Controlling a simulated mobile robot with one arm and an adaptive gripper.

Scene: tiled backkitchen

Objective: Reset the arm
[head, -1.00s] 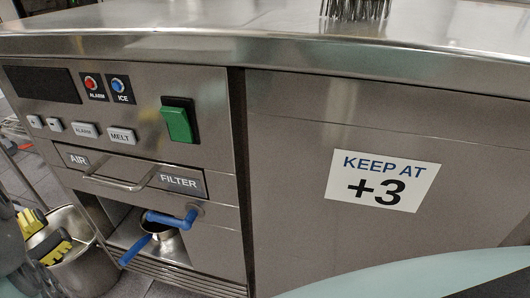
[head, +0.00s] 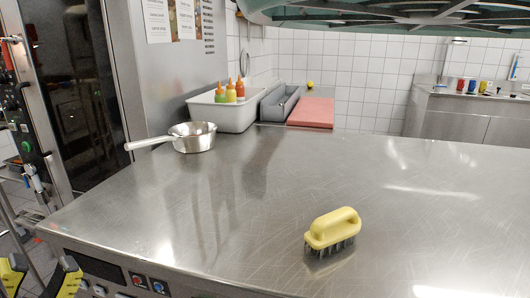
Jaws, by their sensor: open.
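My gripper (head: 41,268) shows at the bottom left corner of the head view. Its two yellow-and-black fingers stand apart with nothing seen between them. It is in front of the left end of the steel counter (head: 160,215). The rest of my arm there is out of the picture.
A yellow-handled brush (head: 333,229) stands on the counter's front right part. A saucepan (head: 193,137), a grey bin with squeeze bottles (head: 236,116), a grey tray (head: 279,103) and a red board (head: 311,112) are at the back. The counter's middle is clear. A dark-doored appliance (head: 82,90) is at left.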

